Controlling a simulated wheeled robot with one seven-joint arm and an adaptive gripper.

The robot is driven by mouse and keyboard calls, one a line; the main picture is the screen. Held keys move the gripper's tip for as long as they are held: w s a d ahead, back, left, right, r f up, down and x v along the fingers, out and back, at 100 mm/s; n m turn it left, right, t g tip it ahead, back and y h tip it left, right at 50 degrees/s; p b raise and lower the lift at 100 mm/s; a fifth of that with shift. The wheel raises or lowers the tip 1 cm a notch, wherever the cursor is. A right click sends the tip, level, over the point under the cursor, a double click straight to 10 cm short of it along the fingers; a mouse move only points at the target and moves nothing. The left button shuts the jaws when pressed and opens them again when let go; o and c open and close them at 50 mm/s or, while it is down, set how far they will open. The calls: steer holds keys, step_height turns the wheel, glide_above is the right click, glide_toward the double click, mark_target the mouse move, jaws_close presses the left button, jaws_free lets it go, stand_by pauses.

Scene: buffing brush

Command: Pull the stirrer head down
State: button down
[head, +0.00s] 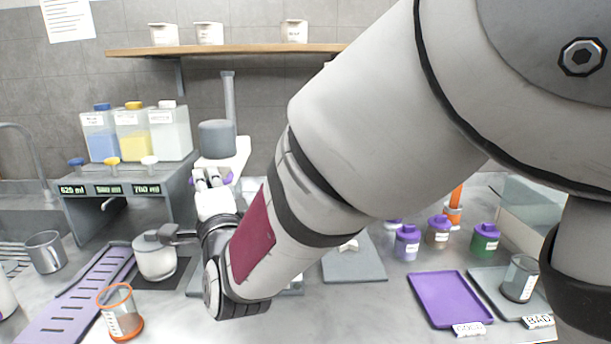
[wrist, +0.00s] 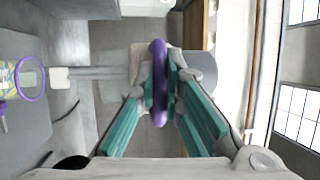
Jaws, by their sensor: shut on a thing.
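The stirrer head (head: 217,139) is a grey cylinder on a white body, set on a grey upright post (head: 229,95) behind the bench. A purple ring-shaped handle (wrist: 158,82) stands out from it in the wrist view; a bit of purple also shows in the head view (head: 228,179). My gripper (wrist: 167,85) has its teal-padded fingers shut on this handle, one finger on each side. In the head view my gripper (head: 212,180) is just below and in front of the stirrer head. My arm and hand hide the stirrer's lower parts and most of its base.
Three bottles (head: 134,132) stand on a grey dispenser at the left. A white pot (head: 154,257) and an orange-rimmed beaker (head: 120,312) are near my wrist. A purple tray (head: 450,299) and lidded jars (head: 407,242) lie right. A wooden shelf (head: 230,49) runs above.

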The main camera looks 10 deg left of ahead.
step_height(320, 180, down, 10)
steer(key=b, duration=0.9)
steer(key=shift+r+b, duration=0.15)
steer(key=shift+b, duration=0.2)
steer(key=c, duration=1.7)
jaws_free()
steer(key=v, duration=1.2)
